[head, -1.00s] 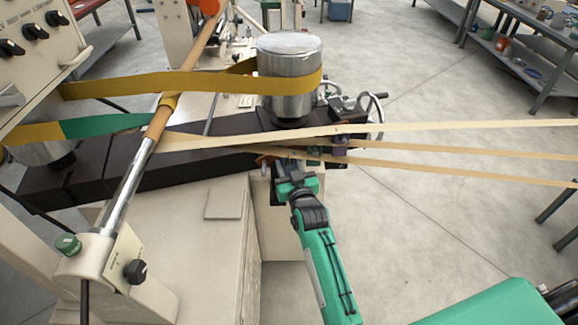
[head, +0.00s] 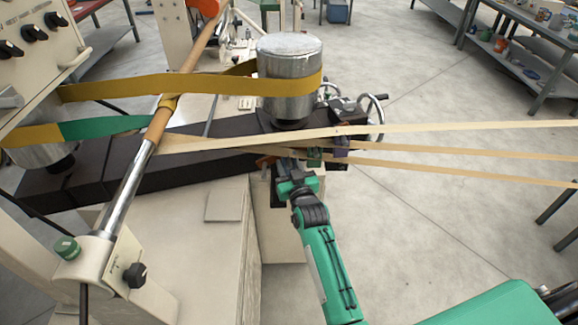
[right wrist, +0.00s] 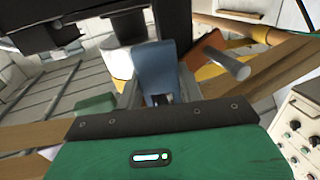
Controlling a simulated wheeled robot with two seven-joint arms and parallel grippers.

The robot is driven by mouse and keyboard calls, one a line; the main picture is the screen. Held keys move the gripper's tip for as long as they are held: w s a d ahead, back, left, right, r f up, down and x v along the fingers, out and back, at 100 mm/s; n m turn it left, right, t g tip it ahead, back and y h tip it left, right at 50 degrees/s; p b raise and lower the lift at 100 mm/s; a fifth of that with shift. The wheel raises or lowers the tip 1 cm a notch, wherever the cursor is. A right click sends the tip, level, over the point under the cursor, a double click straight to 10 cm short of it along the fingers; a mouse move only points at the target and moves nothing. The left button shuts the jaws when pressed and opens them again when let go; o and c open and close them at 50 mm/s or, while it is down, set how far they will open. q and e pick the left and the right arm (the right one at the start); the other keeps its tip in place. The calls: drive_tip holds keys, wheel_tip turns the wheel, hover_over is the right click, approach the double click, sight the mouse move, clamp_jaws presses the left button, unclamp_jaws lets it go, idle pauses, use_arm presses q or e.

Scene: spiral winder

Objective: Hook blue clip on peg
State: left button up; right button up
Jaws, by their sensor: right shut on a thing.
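The blue clip (right wrist: 155,66) stands upright between the fingers of my right gripper (right wrist: 157,98) in the right wrist view. The gripper is shut on it. A bare grey metal peg (right wrist: 229,66) sticks out to the right of the clip and apart from it, beside an orange-brown piece (right wrist: 203,50). In the head view my right gripper (head: 293,172) is at the front edge of the dark machine beam, under the pale strips. The blue clip is hard to make out there. My left gripper is out of view.
A metal drum (head: 290,80) with a yellow belt (head: 170,84) stands behind.

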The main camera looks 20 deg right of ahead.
drive_tip(key=o, duration=1.1)
drive_tip(key=shift+c, duration=0.2)
drive_tip(key=s+b, duration=0.3)
drive_tip(key=s, duration=1.1)
drive_tip(key=s+a+f+n+g+y, duration=0.1)
drive_tip(key=s+f+g, duration=0.2)
drive_tip(key=f, duration=0.9)
drive_tip(key=s+a+f+g, duration=0.2)
drive_tip(key=s+f, duration=0.2)
drive_tip(key=f, duration=0.9)
drive_tip(key=s+a+f+n+g+y, duration=0.1)
drive_tip(key=s+f+g, duration=0.2)
drive_tip(key=f, duration=0.9)
drive_tip(key=s+d+f+g, duration=0.2)
drive_tip(key=s+f+g, duration=0.1)
drive_tip(key=s+f, duration=0.6)
drive_tip(key=s+d+f+g, duration=0.2)
drive_tip(key=s+f, duration=0.6)
drive_tip(key=s, duration=0.1)
drive_tip(key=s+d+f+g, duration=0.2)
drive_tip(key=s+d+f, duration=0.1)
drive_tip(key=s, duration=0.6)
drive_tip(key=s+d+f+g+h, duration=0.1)
drive_tip(key=s+d+f+g, duration=0.1)
drive_tip(key=s, duration=0.7)
wheel_tip(320, 180, down, 2)
drive_tip(key=shift+s+d+f+n+h, duration=0.2)
drive_tip(key=shift+s+d+n+h, duration=0.1)
drive_tip(key=shift+d, duration=0.25)
